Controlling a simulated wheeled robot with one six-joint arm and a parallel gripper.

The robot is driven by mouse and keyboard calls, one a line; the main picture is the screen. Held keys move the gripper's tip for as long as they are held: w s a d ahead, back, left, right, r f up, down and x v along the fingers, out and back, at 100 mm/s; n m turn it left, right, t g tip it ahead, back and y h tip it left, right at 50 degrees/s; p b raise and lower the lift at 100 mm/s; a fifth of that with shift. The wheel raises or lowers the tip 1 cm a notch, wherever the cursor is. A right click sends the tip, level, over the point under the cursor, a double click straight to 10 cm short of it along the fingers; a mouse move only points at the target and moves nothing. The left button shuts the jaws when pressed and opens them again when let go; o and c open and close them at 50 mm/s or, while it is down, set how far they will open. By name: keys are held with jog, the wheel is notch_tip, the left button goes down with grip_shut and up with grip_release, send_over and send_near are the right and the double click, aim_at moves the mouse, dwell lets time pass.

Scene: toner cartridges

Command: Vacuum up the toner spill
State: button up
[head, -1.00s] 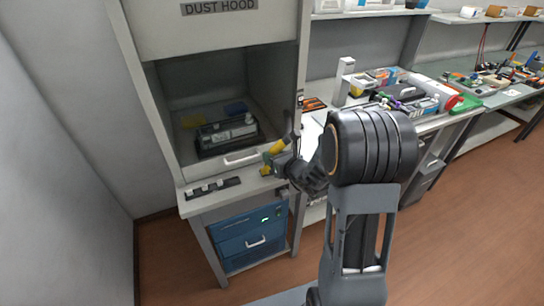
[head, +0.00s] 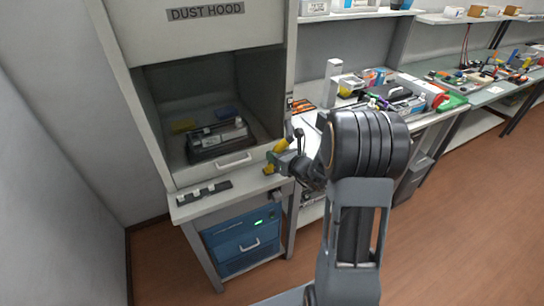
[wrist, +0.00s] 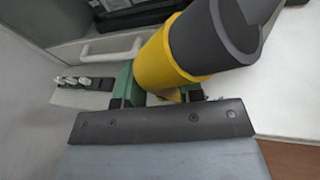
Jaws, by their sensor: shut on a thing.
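My gripper (head: 279,160) is at the front right corner of the dust hood, beside its front ledge. Its green fingers are shut on a yellow and dark grey tube-like tool, apparently a vacuum nozzle (head: 283,146). In the wrist view the nozzle (wrist: 170,59) slants up to the right between the fingers, its thick dark end nearest the camera. A black toner cartridge (head: 217,140) lies inside the dust hood (head: 140,100). A blue unit (head: 241,240) with a lit green light stands below the hood. I cannot make out the toner spill.
A white handle (head: 234,161) sits at the hood's front edge, and a dark strip with small pale items (head: 204,192) lies on the ledge. A yellow and a blue item lie behind the cartridge. A cluttered workbench (head: 430,124) stands to the right.

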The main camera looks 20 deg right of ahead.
jog(key=d, duration=0.7)
jog(key=shift+w+d, duration=0.4)
jog(key=shift+w, duration=0.05)
dwell(0.6)
dwell(0.4)
notch_tip(320, 180, up, 7)
jog(key=p, duration=0.5)
jog(key=shift+a, duration=0.1)
dwell(0.5)
